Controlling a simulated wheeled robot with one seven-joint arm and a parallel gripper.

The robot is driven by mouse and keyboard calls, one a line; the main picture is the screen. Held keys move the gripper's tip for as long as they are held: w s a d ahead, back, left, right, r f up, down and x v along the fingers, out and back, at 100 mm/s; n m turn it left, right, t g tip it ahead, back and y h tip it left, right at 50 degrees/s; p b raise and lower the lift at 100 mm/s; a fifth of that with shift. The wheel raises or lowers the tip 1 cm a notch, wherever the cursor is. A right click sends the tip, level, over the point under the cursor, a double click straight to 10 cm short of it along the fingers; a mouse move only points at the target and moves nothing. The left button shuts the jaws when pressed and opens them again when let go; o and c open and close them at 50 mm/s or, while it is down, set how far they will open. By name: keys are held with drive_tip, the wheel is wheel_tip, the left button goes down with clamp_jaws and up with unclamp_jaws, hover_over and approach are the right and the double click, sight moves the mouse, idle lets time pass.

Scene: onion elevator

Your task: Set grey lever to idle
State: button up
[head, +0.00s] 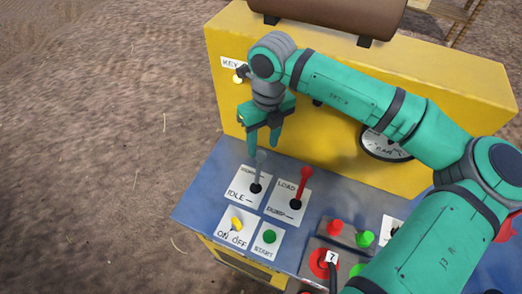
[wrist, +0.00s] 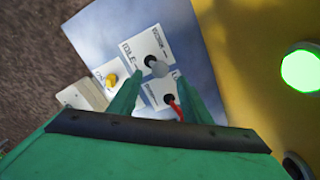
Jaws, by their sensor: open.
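The grey lever (head: 258,174) rises from a dark round base on a white plate (head: 240,184) marked IDLE at its lower end. The upper label is partly covered by the lever. It looks nearly upright in the head view; I cannot tell exactly which mark it is set to. My gripper (head: 263,144) points down just above the lever's tip, fingers apart and empty. In the wrist view the lever's grey knob (wrist: 160,69) shows between and slightly beyond the open fingertips (wrist: 157,82). I cannot tell whether a finger touches it.
A red lever (head: 304,186) on a LOAD/DUMP plate stands close on the right. A yellow switch (head: 236,223) and green START button (head: 269,236) lie in front. The yellow housing (head: 320,125) rises behind, with a gauge (head: 386,146). Open ground lies left.

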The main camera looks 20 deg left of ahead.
sight(261, 152)
drive_tip(key=shift+s+a+f, duration=0.1)
drive_tip(key=shift+a+f, duration=0.05)
drive_tip(key=shift+f, duration=0.95)
drive_tip(key=shift+a+f, duration=0.15)
drive_tip(key=shift+f, duration=0.95)
clamp_jaws()
